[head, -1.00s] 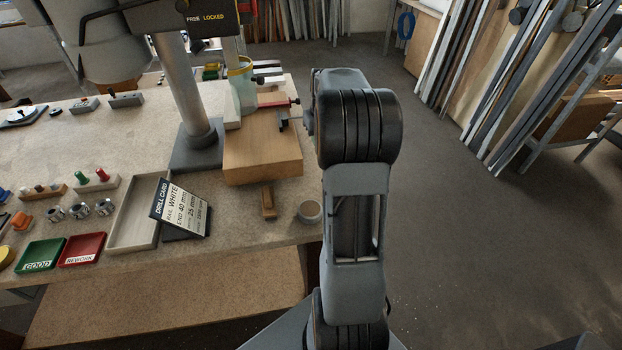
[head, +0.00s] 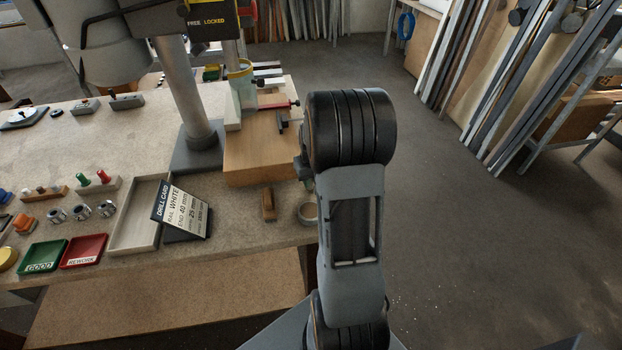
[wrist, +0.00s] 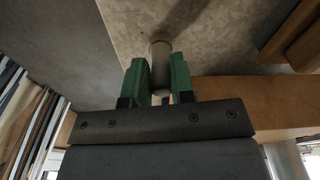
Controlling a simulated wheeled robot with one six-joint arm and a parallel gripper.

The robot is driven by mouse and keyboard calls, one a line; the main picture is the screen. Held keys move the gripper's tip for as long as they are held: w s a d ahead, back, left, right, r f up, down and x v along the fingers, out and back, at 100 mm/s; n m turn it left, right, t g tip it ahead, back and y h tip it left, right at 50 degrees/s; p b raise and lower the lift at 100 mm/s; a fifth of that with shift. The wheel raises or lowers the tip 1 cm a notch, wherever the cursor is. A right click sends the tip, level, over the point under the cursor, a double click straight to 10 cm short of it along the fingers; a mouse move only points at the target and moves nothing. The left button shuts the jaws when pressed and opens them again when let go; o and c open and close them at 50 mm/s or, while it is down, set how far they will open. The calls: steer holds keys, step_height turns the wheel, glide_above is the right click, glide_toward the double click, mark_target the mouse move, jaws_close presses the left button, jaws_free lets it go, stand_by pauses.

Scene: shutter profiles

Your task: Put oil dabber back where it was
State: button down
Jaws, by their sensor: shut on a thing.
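In the wrist view my gripper (wrist: 160,82) has its two green fingers closed on a grey-beige cylinder, which I take to be the oil dabber (wrist: 160,62). The dabber sticks out past the fingertips toward the benchtop; whether it touches the bench is unclear.
The drill card (head: 185,212) and an empty tray (head: 133,230) stand further left. Open floor lies right of my arm.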

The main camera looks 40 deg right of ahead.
steer(key=shift+f, duration=0.15)
steer(key=c, duration=1)
jaws_free()
step_height(320, 180, up, 11)
steer(key=s, duration=0.1)
steer(key=s+a+r+n+t, duration=0.1)
steer(key=s+a, duration=0.3)
steer(key=a, duration=0.3)
steer(key=s+a+r+n, duration=0.1)
steer(key=s+a, duration=0.3)
steer(key=a, duration=0.3)
steer(key=s+a+r+n+t, duration=0.1)
steer(key=s+a, duration=0.3)
steer(key=a, duration=0.2)
steer(key=shift+a+t, duration=0.3)
steer(key=shift+a, duration=0.1)
